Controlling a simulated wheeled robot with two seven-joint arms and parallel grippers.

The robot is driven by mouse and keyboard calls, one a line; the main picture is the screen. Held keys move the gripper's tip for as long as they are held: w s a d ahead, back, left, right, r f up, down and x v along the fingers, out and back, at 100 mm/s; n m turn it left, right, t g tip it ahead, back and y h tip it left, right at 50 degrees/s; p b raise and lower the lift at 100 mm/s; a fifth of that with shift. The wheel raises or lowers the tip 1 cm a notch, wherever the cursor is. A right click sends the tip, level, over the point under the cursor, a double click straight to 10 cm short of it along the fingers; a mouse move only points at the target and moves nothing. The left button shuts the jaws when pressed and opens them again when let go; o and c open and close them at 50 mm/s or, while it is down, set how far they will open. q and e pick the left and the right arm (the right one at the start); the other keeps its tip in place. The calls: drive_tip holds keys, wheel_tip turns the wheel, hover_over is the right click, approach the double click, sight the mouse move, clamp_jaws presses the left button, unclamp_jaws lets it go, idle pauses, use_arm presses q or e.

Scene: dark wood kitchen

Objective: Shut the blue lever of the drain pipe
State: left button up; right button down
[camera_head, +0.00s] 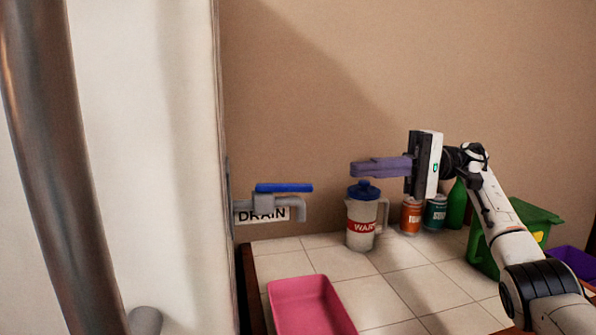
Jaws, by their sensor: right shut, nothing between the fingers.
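The blue lever (284,187) sits on top of a grey drain pipe (264,202) that comes out of the white wall at the left. The lever lies about level and points right, along the spout. A white label reading DRAIN (263,214) is behind the pipe. My right gripper (356,168) has purple fingers that are shut and empty. They point left, to the right of the lever and a little higher, with a clear gap between them. My left gripper is not in view.
A jug with a blue lid (362,220) stands below my right gripper. An orange can (411,215), a teal can (435,213), a green bottle (456,204) and a green container (530,222) are at the right. A pink tray (312,308) is below the spout. A thick pipe (55,160) rises at the left.

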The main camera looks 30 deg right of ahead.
sight(284, 188)
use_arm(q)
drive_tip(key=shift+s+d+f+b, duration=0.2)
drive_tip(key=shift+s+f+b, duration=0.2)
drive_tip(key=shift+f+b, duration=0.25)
use_arm(e)
drive_tip(key=s+a, duration=0.1)
drive_tip(key=a, duration=1)
drive_tip(key=shift+s+a, duration=0.3)
drive_tip(key=shift+s, duration=0.1)
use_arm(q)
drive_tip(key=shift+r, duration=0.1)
use_arm(e)
drive_tip(key=shift+r, duration=0.1)
